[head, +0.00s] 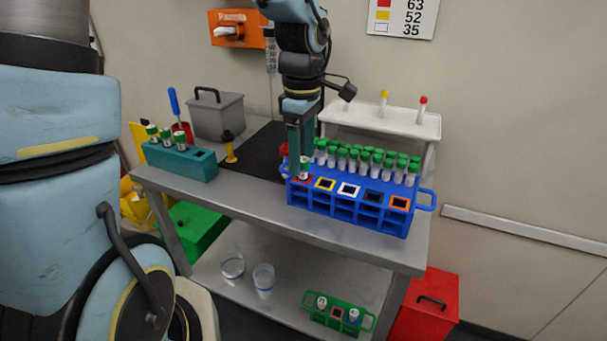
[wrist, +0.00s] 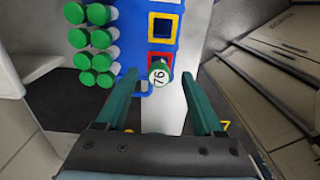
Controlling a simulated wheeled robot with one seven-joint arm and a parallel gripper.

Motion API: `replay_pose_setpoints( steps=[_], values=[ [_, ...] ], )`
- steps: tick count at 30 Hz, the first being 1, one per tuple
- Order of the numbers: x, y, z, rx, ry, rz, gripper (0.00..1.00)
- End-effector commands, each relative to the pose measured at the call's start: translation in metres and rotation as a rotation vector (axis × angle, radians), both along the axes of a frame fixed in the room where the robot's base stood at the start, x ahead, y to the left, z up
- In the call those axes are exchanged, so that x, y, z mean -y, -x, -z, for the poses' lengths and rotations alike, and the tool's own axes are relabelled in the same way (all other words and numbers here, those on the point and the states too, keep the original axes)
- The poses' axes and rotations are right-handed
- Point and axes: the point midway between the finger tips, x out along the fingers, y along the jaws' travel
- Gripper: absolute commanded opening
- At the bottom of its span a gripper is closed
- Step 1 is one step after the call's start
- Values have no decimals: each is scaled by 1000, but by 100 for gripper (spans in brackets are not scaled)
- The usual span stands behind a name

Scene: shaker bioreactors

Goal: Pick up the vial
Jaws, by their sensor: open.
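The blue rack (head: 345,215) stands on the grey bench, with a front row of colour-framed square slots. A vial (head: 304,163) with a green cap stands at its left end, at the red-framed slot. My gripper (head: 299,168) points down over that end of the rack. In the wrist view its fingers (wrist: 160,80) are open, one on each side of the vial's cap, with visible gaps. The vial's lower body is mostly hidden.
Several green-capped vials (head: 365,162) fill the rack's back rows, close beside my gripper. A white raised rack (head: 385,121) stands behind. A teal rack (head: 180,160) with vials, a yellow piece (head: 230,150) and a grey box (head: 217,117) are to the left.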

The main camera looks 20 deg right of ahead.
Motion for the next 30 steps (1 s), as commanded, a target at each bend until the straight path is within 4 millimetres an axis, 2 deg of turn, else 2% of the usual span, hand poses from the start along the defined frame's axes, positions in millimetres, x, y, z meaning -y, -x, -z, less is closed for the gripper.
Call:
replay_pose_setpoints(
  steps=[6,15,30],
  values=[
    [1,1,26,-2,-2,0,69],
    [2,0,31,1,0,0,69],
    [2,0,31,1,0,0,13]
  ],
)
